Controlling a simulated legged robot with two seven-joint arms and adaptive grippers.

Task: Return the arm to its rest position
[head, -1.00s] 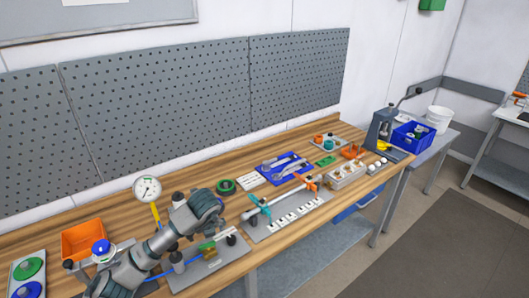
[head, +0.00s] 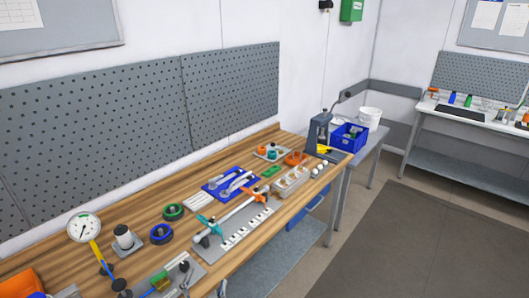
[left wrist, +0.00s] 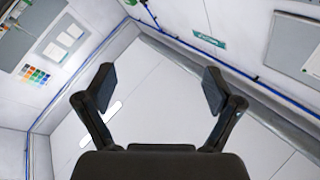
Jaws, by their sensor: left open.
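My left gripper (left wrist: 157,90) shows in the left wrist view, its two dark fingers wide apart with nothing between them. Behind it in that view are pale wall and ceiling panels, blue pipes and posters, so it is clear of the bench. I cannot make out the left gripper in the head view. My right gripper is in neither view.
A wooden bench (head: 60,258) runs along a grey pegboard (head: 90,135). On it are a dial gauge (head: 84,228), an orange bin (head: 20,284), a blue tool tray (head: 231,184) and a long fixture plate (head: 240,230). Open floor with a dark mat (head: 410,250) lies to the right.

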